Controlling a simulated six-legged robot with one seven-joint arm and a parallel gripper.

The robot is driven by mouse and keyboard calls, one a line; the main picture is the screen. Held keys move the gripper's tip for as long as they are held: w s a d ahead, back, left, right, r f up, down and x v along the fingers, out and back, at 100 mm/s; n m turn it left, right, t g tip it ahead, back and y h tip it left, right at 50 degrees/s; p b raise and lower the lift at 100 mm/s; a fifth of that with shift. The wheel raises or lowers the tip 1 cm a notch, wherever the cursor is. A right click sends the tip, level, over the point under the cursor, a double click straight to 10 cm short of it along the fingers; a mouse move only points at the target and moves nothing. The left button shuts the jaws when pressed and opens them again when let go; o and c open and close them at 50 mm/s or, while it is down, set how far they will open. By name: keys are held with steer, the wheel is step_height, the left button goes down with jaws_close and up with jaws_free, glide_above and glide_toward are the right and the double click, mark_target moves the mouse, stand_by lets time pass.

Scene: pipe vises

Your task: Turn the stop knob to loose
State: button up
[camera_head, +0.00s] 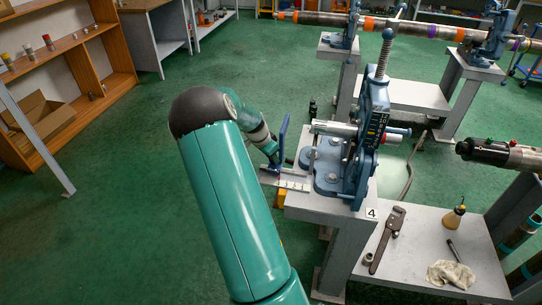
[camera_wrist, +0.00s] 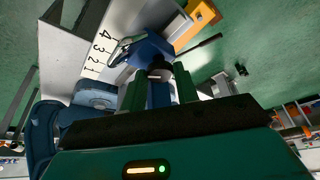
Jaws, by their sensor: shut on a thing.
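A blue pipe vise (camera_head: 352,150) with a tall screw stands on a grey stand marked 4. My gripper (camera_wrist: 161,86) is shut on this knob, one finger on each side. In the head view, my gripper (camera_head: 272,153) is left of the vise, partly hidden by a blue upright part (camera_head: 283,138). The knob's setting cannot be read.
A pipe end (camera_head: 490,152) juts in from the right. A wooden shelf unit (camera_head: 75,70) stands at left. The green floor between is clear.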

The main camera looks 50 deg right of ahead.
steer(key=o, duration=1)
steer(key=shift+c, duration=0.2)
steer(key=v, duration=1.3)
steer(key=shift+r, duration=0.4)
steer(key=shift+a, duration=0.1)
